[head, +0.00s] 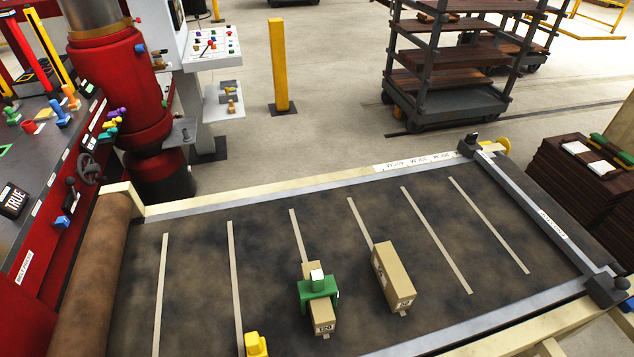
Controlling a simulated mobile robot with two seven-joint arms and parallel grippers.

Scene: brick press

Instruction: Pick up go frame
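A green frame (318,287) with a white block on top sits over a tan brick (322,318) on the dark belt. I take it to be the go frame, but I read no word on it. The brick's end carries a label that seems to read 120. A second tan brick (396,278) lies to the right, apart from the frame. A yellow piece (256,344) shows at the bottom edge, partly cut off. Neither of my grippers is in view.
The belt (190,285) has pale cross stripes and raised rails. A red machine with a control panel and handwheel (90,168) stands at left. A yellow post (279,65) and a shelf cart (450,60) stand behind. Dark stacked boards (570,185) are at right.

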